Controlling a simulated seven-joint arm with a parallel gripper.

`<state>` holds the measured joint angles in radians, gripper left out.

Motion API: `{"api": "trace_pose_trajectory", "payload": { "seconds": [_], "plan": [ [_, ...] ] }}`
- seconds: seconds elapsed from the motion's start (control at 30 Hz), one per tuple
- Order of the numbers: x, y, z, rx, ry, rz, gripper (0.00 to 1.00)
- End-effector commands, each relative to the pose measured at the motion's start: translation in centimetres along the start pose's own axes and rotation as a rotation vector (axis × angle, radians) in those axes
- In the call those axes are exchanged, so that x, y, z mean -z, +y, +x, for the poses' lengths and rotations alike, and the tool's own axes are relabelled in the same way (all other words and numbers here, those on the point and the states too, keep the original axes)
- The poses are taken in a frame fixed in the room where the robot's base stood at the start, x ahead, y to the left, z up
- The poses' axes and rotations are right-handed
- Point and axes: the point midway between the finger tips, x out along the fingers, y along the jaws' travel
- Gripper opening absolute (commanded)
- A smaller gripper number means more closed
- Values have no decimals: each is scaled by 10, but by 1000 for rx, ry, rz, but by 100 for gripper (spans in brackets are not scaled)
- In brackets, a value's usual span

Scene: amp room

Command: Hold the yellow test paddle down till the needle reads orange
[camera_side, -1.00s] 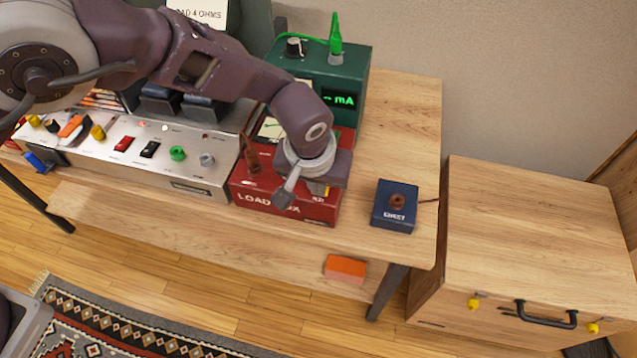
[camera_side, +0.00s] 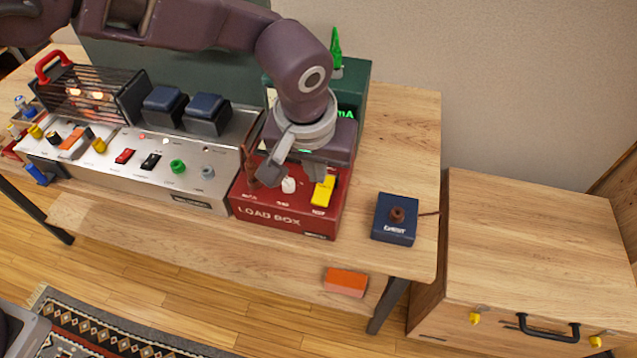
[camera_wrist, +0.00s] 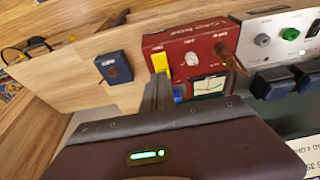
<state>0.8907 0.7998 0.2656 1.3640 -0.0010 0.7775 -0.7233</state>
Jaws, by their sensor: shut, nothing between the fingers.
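The yellow test paddle (camera_side: 323,191) sits at the right of the red load box's (camera_side: 275,222) top and is in plain view. In the wrist view the yellow paddle (camera_wrist: 161,62) lies just beyond my fingertips. My gripper (camera_wrist: 159,80) is shut and empty. In the side view its fingers are mostly hidden under the hand, above the box behind the paddle; I cannot tell whether they touch it. The meter (camera_wrist: 209,86) on the load box shows a pale face in the wrist view, but its needle is too small to read. The hand hides the meter in the side view.
A white knob (camera_side: 289,185) and a brown lever (camera_side: 251,165) stand left of the paddle. A blue box (camera_side: 395,219) with a brown button sits to the right. The green meter unit (camera_side: 358,90) is behind. Bare tabletop lies at the right.

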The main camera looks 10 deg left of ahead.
Motion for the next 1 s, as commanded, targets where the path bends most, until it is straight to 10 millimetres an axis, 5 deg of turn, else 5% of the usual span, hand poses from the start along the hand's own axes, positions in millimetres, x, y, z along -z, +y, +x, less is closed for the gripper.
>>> {"api": "trace_pose_trajectory", "payload": {
  "seconds": [0.3,0.9,1.0],
  "plan": [
    [0,0,-52,0,1,0,0],
    [0,-1,-56,1,1,-1,0],
    [8,-18,-71,-10,-2,-16,0]
  ]
}}
